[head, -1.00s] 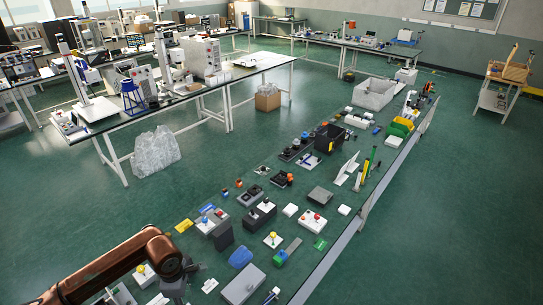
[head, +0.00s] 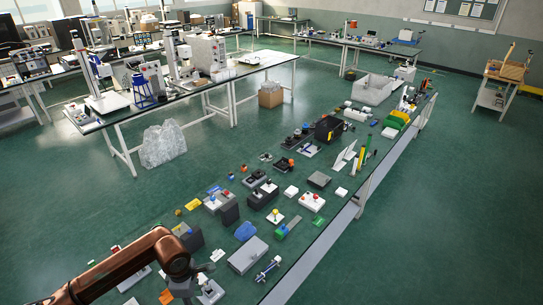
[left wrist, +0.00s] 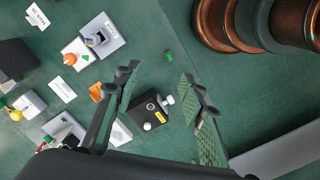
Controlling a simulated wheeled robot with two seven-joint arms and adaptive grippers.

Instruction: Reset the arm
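My left arm (head: 115,268), copper-coloured, comes in from the lower left in the head view. My left gripper (head: 184,287) hangs at its end, low over the near end of the long green table, small and partly cut by the frame. In the left wrist view my left gripper (left wrist: 160,82) has its two fingers spread wide apart. Nothing is held between them. My right gripper is in neither view.
The long table (head: 325,232) carries many small parts, including a grey box (head: 247,255), a black bin (head: 328,129) and a light grey crate (head: 371,91). A workbench (head: 118,119) with instruments stands at the left. Open floor (head: 450,220) lies to the right.

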